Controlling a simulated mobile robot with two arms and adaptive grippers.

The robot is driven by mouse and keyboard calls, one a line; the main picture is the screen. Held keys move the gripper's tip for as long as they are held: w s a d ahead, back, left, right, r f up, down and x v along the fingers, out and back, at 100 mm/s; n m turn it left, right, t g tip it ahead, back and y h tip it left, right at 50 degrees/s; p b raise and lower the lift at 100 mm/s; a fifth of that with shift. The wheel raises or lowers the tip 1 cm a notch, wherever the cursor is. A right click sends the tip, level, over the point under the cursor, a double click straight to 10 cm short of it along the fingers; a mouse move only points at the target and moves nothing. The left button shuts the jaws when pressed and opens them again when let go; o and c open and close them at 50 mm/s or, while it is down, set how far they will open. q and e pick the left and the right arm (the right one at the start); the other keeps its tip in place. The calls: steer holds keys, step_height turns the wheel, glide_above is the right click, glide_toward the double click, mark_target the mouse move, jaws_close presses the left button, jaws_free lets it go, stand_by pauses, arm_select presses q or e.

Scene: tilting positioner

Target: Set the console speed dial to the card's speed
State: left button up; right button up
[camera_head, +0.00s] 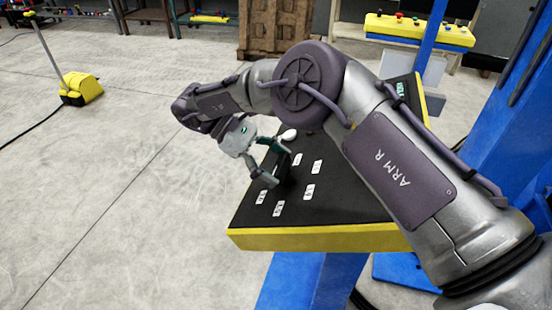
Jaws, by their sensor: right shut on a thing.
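The console (350,236) is a black sloping panel with a yellow front edge, in the middle of the head view. Several small white labels (308,191) with unreadable marks lie in a ring on it. My right gripper (279,168) reaches down over the panel from the upper left. Its fingers are shut on a dark upright piece, which seems to be the speed dial (287,174), amid the labels. The dial's pointer and setting cannot be made out. I cannot make out a card showing a speed. My left gripper is not in view.
A white rounded knob (288,134) shows just beyond the gripper. My right arm covers much of the console's right side. A blue post (425,45) stands behind. A yellow button box (420,29) is at the back right.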

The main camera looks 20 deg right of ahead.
stand_by(0.4)
steer(key=o, duration=1)
steer(key=shift+f, duration=0.1)
